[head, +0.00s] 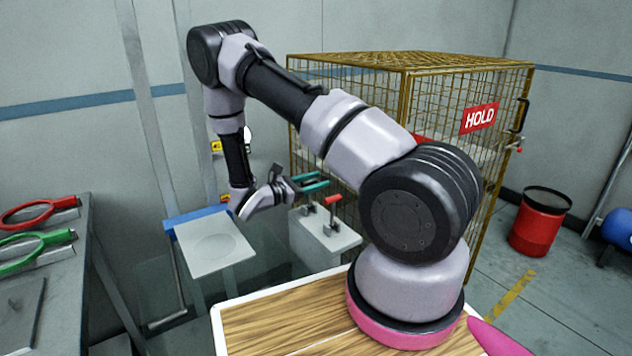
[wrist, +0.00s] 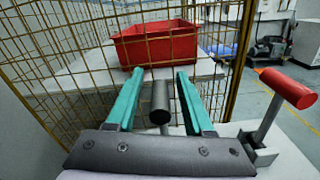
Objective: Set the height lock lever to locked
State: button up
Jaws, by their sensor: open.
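Two levers stand on a grey block (head: 340,238) in front of the wire cage. One has a red cylindrical handle (wrist: 287,88); the head view also shows this handle (head: 333,199). The other has a dark grey handle (wrist: 160,101). I see no label telling which is the height lock lever. My gripper (head: 325,179) is open, with its teal fingers pointing toward the cage. In the wrist view the dark handle shows between the fingers (wrist: 158,76), with a gap on both sides. The red-handled lever stands to their right, tilted.
The yellow wire cage (head: 405,85) with a red HOLD sign (head: 479,117) rises close behind the levers. A red bin (wrist: 155,45) sits inside it. A pale platform with a blue edge (head: 215,250) is left of the block. A bench (head: 75,285) with red and green tools stands at far left.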

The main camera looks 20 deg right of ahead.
grip_shut()
dwell(1.3)
